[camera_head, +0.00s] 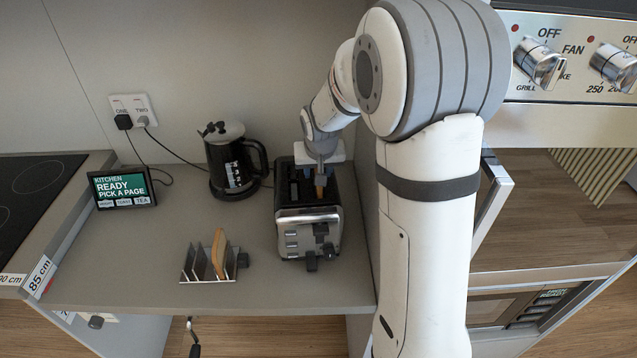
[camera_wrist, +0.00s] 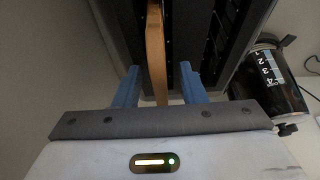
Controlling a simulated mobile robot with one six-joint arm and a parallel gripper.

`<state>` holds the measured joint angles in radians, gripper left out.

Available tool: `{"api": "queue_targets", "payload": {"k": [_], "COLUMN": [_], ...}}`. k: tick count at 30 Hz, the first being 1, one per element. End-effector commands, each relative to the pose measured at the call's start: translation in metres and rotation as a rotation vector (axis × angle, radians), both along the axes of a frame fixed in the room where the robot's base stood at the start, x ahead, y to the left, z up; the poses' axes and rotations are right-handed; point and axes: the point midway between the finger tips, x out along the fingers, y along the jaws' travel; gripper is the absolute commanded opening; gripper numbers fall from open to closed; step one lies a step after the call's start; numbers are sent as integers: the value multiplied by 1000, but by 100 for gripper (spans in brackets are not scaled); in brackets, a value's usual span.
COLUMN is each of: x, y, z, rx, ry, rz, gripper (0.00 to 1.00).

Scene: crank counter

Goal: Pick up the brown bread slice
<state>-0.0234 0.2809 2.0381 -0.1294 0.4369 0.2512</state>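A brown bread slice (camera_wrist: 155,50) stands on edge in a slot of the black and silver toaster (camera_head: 308,217). In the head view only a small part of this slice (camera_head: 320,184) shows, below my gripper (camera_head: 320,173). In the wrist view my gripper's two blue fingers (camera_wrist: 158,85) are apart, one on each side of the slice, with a gap on both sides. The fingers are open and hold nothing. The lower part of the slice is hidden inside the toaster.
A toast rack (camera_head: 208,275) left of the toaster holds another, tan slice (camera_head: 218,253). A black kettle (camera_head: 232,160) stands behind left of the toaster, and a small screen (camera_head: 121,188) is at the left. The front left counter is clear.

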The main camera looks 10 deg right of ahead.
Motion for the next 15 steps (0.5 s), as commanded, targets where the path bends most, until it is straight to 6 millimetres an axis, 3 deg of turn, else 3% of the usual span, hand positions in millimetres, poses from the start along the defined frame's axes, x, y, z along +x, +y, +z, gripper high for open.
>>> {"api": "queue_targets", "payload": {"k": [9, 15], "x": [0, 0], "y": [0, 1], "z": [0, 0], "rx": [0, 0], "ry": [0, 0], "rz": [1, 1], "gripper": [36, 20]}}
